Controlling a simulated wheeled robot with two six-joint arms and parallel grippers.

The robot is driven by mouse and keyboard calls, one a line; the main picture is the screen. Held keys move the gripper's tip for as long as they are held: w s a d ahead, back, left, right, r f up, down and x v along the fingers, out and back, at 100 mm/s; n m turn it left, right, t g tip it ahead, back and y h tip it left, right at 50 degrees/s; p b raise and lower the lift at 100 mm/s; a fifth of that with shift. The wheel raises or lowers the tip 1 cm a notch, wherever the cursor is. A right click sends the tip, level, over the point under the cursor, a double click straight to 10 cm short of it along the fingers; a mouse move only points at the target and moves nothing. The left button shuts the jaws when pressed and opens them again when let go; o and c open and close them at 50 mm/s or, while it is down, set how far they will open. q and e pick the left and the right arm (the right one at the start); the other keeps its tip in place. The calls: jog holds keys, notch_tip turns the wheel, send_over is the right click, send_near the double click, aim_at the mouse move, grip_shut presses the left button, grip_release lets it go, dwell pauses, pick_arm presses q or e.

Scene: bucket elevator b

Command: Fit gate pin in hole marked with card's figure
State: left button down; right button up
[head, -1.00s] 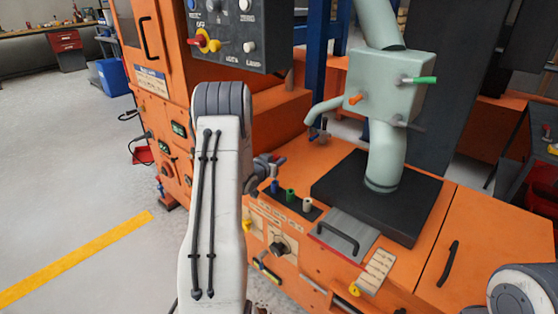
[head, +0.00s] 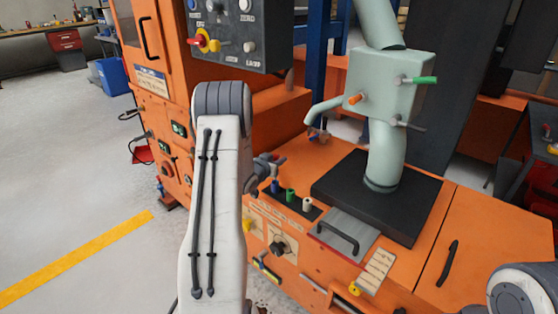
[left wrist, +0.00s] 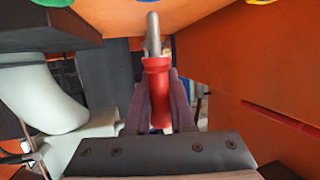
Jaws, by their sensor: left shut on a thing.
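My left gripper (head: 267,167) is in front of the orange machine, partly behind my forearm. In the left wrist view, the gripper (left wrist: 160,98) is shut on a red handle (left wrist: 157,82) with a grey metal shaft (left wrist: 153,35) pointing away from the jaws. The pale green gate box (head: 385,85) carries an orange-tipped piece (head: 355,99), a green-handled piece (head: 420,80) and a grey rod (head: 408,124). A cream card (head: 376,271) lies on the machine's front edge; its writing is too small to read. My right gripper is not visible.
Blue, green and white knobs (head: 290,195) stand on a black strip beside the gripper. A grey plate with a black handle (head: 338,237) lies to the right. A control panel (head: 228,35) hangs above. The pale pipe (head: 387,155) rises from a black base.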

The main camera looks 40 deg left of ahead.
pick_arm(q)
jog(key=shift+f+b, duration=1.7)
jog(key=shift+f, duration=0.65)
jog(key=c, duration=0.7)
grip_release()
jog(key=p+v, duration=0.2)
jog(key=v, duration=0.8)
jog(key=shift+s+r, duration=0.1)
jog(key=shift+s, duration=0.15)
